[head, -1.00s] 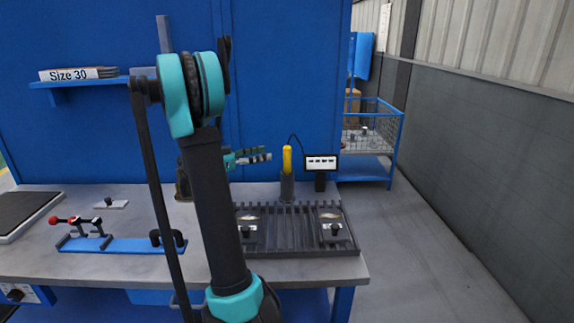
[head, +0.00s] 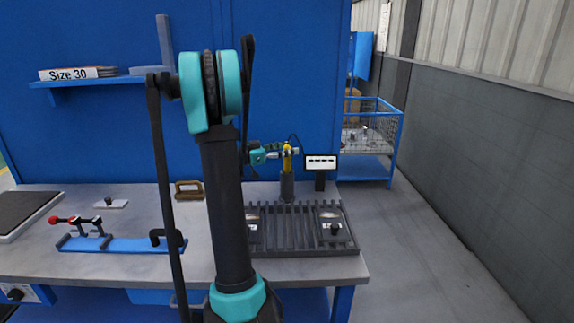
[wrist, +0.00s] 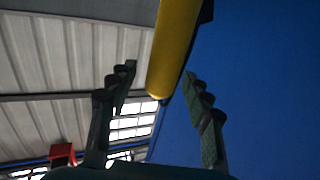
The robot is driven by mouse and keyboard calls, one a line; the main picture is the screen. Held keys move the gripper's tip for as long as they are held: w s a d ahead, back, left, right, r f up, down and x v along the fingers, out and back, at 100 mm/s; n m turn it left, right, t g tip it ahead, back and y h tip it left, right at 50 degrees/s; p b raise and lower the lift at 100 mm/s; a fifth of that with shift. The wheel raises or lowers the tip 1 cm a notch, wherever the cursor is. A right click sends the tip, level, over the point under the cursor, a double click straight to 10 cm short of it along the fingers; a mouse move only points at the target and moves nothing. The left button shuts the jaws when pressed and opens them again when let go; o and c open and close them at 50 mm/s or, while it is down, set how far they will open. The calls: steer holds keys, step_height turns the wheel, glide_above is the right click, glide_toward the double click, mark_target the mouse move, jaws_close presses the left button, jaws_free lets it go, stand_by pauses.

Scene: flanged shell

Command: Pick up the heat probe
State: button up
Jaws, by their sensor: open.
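The heat probe (head: 286,160) has a yellow handle and stands upright in a dark holder (head: 287,188) at the back of the bench. A thin cable runs from its top towards a small display. My gripper (head: 288,152) is at the yellow handle in the head view, reaching in from the left. In the wrist view, the yellow handle (wrist: 175,50) lies between and beyond the two open fingers (wrist: 158,90), nearer the right one. I see no finger closed on it. The probe's lower part is hidden in the holder.
A small display (head: 320,162) stands just right of the probe. A dark slatted rack (head: 290,245) with two small fixtures lies in front. A brown-handled object (head: 188,189) and a blue clamp fixture (head: 120,244) are to the left. The blue wall (head: 290,80) is close behind.

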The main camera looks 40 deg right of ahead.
jaws_close()
steer(key=shift+r, duration=0.1)
stand_by(0.5)
